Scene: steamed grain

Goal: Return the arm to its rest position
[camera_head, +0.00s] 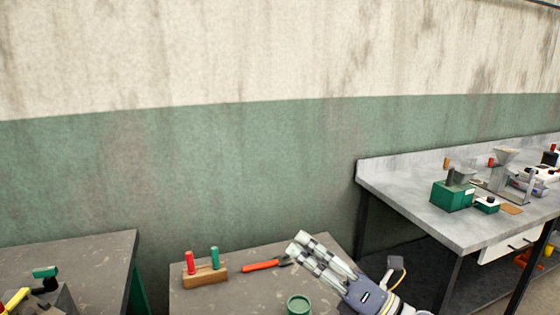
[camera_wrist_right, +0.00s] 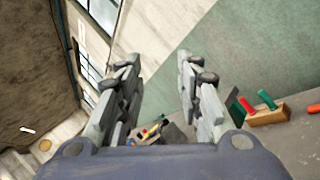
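My right gripper (camera_head: 298,244) is in the lower middle of the head view, above the small grey table (camera_head: 240,300). Its two fingers point up and to the left. In the right wrist view the fingers (camera_wrist_right: 158,65) stand apart with nothing between them, so it is open and empty. My left gripper is in neither view.
A wooden block (camera_head: 205,279) with red and green handles and an orange-handled tool (camera_head: 262,265) lie on the small table, near a green round container (camera_head: 298,305). A workbench (camera_head: 430,215) with a green machine (camera_head: 451,196) stands right. Another table (camera_head: 90,260) is left.

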